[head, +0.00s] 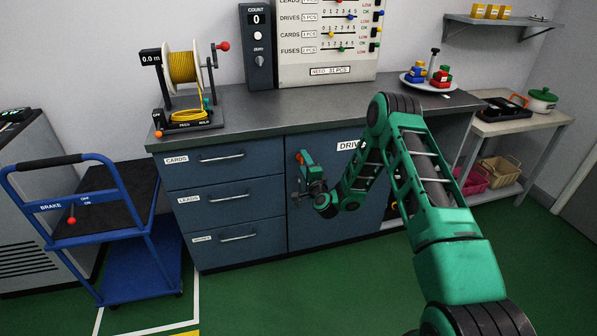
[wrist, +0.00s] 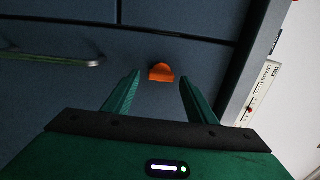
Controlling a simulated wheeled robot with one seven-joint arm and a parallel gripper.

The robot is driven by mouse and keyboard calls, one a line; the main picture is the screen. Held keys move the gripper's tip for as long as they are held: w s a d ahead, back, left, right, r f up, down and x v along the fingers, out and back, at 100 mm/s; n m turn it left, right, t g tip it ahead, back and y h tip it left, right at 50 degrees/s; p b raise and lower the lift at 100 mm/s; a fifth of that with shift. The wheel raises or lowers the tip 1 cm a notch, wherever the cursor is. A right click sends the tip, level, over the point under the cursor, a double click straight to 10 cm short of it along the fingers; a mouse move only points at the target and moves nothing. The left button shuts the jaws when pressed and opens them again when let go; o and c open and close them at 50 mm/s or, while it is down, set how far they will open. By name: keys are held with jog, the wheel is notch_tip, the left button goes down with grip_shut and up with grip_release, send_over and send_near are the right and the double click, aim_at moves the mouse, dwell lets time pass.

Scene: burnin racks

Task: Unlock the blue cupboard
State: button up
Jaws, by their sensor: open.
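The blue cupboard door (head: 342,205), with a label of which "DRIV" shows, is shut under the counter, right of the drawers. An orange knob (wrist: 161,72) sits on the door's upper part, near its left edge; in the head view it is a small orange patch beside my fingers. A metal bar handle (wrist: 50,60) is on the door below the knob. My gripper (head: 304,158) is open in front of the door. In the wrist view the knob shows between my two green fingertips (wrist: 160,77), and I cannot tell whether they touch it.
Labelled drawers (head: 222,197) are shut left of the door. The counter (head: 270,112) carries a yellow cable reel (head: 182,68) and a plate of coloured parts (head: 428,80). A blue trolley (head: 120,235) stands at the left. Green floor before the cupboard is clear.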

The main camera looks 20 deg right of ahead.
jog(key=shift+s+a+f, duration=0.1)
jog(key=shift+s+a, duration=0.05)
jog(key=shift+s, duration=0.75)
jog(key=shift+s+a, duration=0.1)
jog(key=shift+s, duration=0.8)
jog(key=s, duration=0.6)
jog(key=shift+s+d, duration=0.2)
jog(key=shift+s, duration=0.2)
